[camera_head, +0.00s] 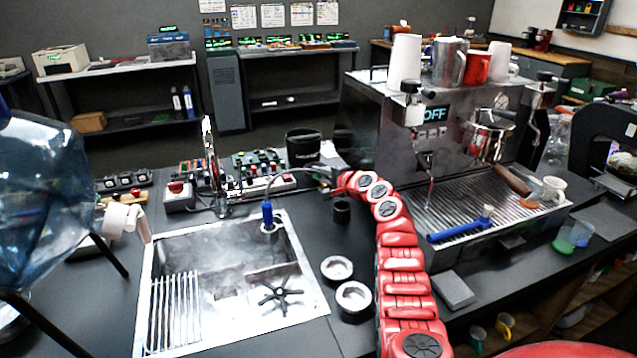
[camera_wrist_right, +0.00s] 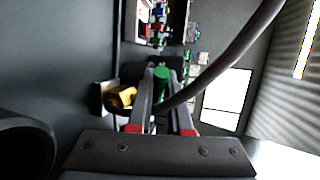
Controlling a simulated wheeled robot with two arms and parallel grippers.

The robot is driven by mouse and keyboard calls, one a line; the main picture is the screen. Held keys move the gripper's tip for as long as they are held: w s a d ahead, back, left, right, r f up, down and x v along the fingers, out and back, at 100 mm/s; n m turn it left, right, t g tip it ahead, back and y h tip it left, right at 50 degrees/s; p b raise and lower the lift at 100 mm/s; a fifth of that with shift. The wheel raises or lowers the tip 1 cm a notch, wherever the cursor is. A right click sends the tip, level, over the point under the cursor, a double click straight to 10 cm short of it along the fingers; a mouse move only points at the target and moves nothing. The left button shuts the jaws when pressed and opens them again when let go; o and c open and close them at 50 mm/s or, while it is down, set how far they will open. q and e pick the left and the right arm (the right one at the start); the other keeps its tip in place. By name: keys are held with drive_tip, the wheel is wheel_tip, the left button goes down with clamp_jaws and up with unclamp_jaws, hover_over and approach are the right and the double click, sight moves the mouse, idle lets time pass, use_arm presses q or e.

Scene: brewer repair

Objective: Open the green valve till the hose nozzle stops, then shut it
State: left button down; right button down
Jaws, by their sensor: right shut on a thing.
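The green valve (camera_wrist_right: 161,84) shows in the right wrist view between the two fingers of my right gripper (camera_wrist_right: 161,70), which is shut on it. In the head view my red right arm reaches up to the back of the counter, right of the sink; the valve itself is too small to make out there. The blue hose nozzle (camera_head: 267,214) hangs upright at the sink's back right corner, on a thin grey hose (camera_head: 290,171) that arches toward my right gripper. The hose also curves past the fingers in the wrist view (camera_wrist_right: 232,62). My left gripper is out of view.
A yellow fitting (camera_wrist_right: 122,97) sits just left of the green valve. The metal sink (camera_head: 225,255) is in front. A black canister (camera_head: 303,148) stands behind the arm's end, the coffee machine (camera_head: 455,120) to the right. Small round cups (camera_head: 353,298) stand between sink and arm.

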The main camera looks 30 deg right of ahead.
idle(0.4)
drive_tip(key=c, duration=0.8)
unclamp_jaws()
drive_tip(key=shift+c, duration=0.2)
drive_tip(key=v, duration=1.7)
drive_tip(key=shift+s+b, duration=0.25)
drive_tip(key=shift+b, duration=0.2)
